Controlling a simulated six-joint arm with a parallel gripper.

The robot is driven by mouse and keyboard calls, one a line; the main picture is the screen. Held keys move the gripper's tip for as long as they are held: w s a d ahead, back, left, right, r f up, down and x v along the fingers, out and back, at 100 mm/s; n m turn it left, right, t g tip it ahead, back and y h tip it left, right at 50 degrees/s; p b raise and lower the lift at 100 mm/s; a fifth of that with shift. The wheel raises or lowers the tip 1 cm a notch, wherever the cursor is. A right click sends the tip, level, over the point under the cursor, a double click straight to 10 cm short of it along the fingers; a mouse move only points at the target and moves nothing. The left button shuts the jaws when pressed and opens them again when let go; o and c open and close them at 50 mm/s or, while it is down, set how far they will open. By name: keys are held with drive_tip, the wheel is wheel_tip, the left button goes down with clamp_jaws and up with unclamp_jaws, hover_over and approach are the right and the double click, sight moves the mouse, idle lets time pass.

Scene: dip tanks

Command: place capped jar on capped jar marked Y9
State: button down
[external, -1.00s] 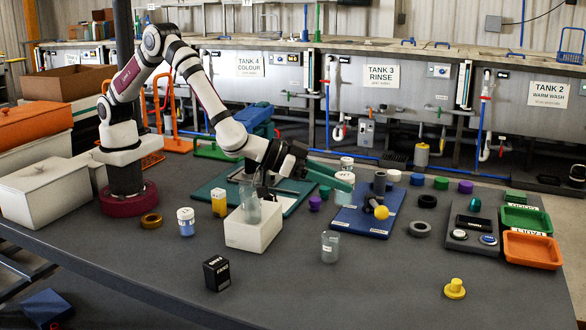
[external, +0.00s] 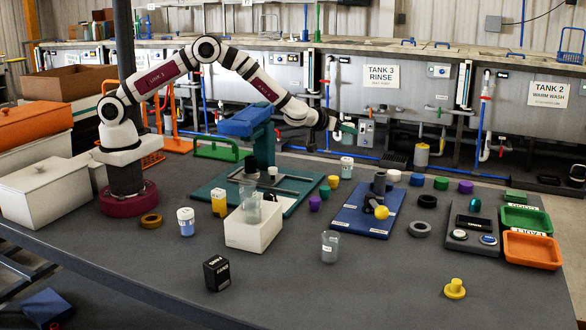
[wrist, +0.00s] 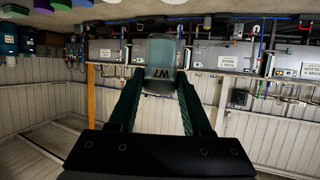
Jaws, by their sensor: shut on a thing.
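My gripper (external: 347,127) is raised, reaching out to the right over the back of the table. In the wrist view its green fingers (wrist: 160,84) are shut on a grey-teal jar (wrist: 161,58) with a dark label that seems to read W7. The held jar is hard to make out in the external view. A white-capped jar (external: 347,168) stands on the table below my gripper. Another white-capped jar (external: 186,223) with blue contents stands at the front left. I cannot read Y9 on either.
A blue press (external: 255,130) on a teal base stands behind. The front of the table is mostly clear.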

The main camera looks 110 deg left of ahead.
sight(345, 143)
drive_tip(key=shift+s+a+f, duration=0.1)
drive_tip(key=shift+a+f, duration=0.65)
drive_tip(key=shift+a, duration=0.25)
drive_tip(key=shift+f, duration=1.85)
drive_tip(key=shift+f, duration=0.1)
drive_tip(key=shift+c, duration=1.7)
unclamp_jaws()
